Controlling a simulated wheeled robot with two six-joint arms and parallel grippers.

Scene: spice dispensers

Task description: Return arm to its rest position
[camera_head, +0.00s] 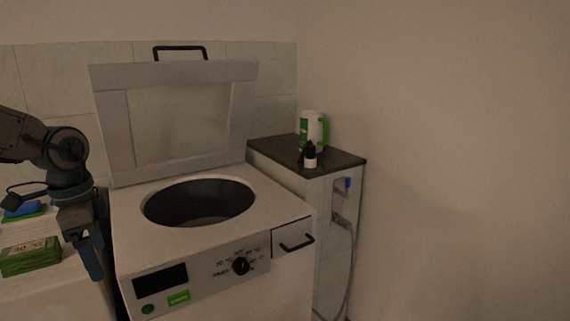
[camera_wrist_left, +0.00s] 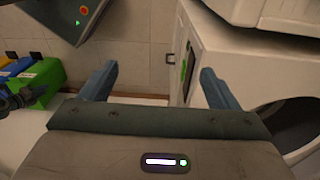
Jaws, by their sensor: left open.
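My left arm (camera_head: 62,150) comes in from the left edge in the head view, with its wrist bent downward. My left gripper (camera_head: 92,258) hangs fingers-down just left of the white machine's front corner, beside the green box. In the left wrist view the two blue-grey fingers of the gripper (camera_wrist_left: 158,86) stand wide apart with nothing between them. My right gripper is in neither view.
The white machine (camera_head: 285,210) has a round opening and a raised lid (camera_head: 108,125). A dark-topped cabinet (camera_head: 345,162) holds a green-and-white jug (camera_head: 312,128) and a small bottle (camera_head: 310,157). A green box (camera_head: 30,258) lies on the left counter, close to the gripper.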

